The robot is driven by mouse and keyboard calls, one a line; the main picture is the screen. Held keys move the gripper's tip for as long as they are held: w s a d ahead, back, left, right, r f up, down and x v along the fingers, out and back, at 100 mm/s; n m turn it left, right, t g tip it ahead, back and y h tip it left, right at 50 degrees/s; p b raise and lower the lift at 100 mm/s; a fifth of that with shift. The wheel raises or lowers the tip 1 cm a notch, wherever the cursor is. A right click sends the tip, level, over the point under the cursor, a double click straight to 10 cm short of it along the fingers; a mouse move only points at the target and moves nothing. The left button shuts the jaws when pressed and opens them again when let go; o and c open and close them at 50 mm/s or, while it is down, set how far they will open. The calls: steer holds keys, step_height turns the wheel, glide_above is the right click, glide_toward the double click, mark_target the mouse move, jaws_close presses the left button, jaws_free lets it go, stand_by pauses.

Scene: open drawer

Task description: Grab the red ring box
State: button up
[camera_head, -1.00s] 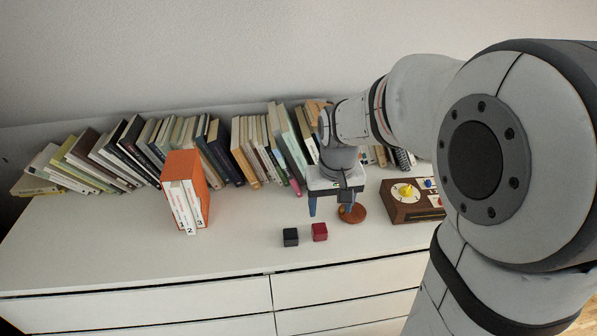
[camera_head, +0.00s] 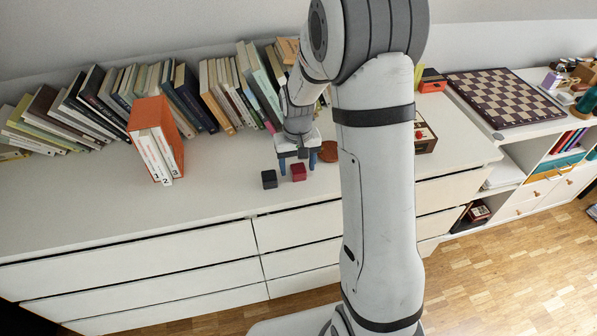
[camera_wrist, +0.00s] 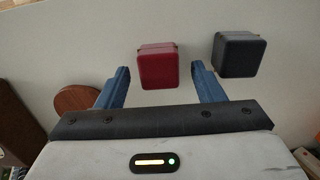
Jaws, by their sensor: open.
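The red ring box (camera_head: 298,172) is a small dark red cube on the white dresser top, right of a black ring box (camera_head: 269,179). My gripper (camera_head: 298,168) is open and low beside the red box, its two blue fingers apart. In the wrist view the red ring box (camera_wrist: 158,66) lies in the gap between and just beyond the fingertips of my gripper (camera_wrist: 160,72). The black ring box (camera_wrist: 239,54) is beyond the finger on the right there. I cannot tell whether any finger touches a box.
An orange holder with white books (camera_head: 153,140) stands to the left on the dresser (camera_head: 80,205). A row of leaning books (camera_head: 190,97) lines the wall behind. A round brown disc (camera_head: 329,152) lies just right of my gripper. The dresser's front is clear.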

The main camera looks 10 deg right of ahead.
steer(key=shift+f, duration=0.45)
steer(key=c, duration=1.1)
